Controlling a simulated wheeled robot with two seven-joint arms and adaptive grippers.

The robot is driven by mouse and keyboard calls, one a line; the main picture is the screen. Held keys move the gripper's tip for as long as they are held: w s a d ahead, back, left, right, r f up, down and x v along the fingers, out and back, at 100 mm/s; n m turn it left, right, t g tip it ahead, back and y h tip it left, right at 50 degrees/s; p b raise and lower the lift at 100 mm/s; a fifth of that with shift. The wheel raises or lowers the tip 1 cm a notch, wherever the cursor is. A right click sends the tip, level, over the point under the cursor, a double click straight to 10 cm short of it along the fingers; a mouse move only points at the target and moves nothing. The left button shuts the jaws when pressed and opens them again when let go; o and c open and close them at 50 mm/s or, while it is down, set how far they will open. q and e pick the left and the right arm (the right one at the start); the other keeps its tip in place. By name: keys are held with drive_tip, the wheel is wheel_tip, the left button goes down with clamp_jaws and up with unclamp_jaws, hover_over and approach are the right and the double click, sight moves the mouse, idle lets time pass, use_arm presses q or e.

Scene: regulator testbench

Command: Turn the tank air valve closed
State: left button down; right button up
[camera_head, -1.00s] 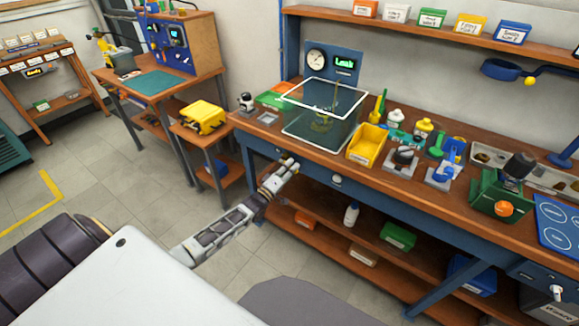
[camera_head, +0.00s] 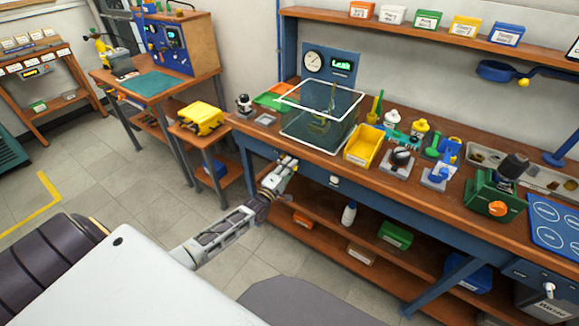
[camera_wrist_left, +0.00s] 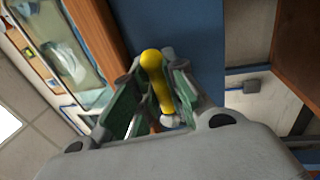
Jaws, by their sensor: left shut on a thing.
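My left gripper (camera_head: 288,163) is at the front face of the workbench, below the clear water tank (camera_head: 300,130). In the left wrist view its two fingers (camera_wrist_left: 152,72) are shut on a yellow handle (camera_wrist_left: 158,85), apparently the tank air valve's. The handle has a rounded yellow end and a pale part at its other end. The blue bench front lies behind it. In the head view the gripper hides the valve, so I cannot tell how far it is turned. My right gripper is in neither view.
A gauge panel with a lit "Leak" display (camera_head: 341,64) stands behind the tank. A yellow bin (camera_head: 364,146) and several tools stand to its right. A small side table with a yellow case (camera_head: 201,115) is at left. The floor left of the bench is open.

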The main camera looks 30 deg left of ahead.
use_arm(q)
drive_tip(key=c, duration=1.4)
unclamp_jaws()
drive_tip(key=shift+c, duration=0.2)
drive_tip(key=v, duration=1.2)
drive_tip(key=shift+m, duration=0.4)
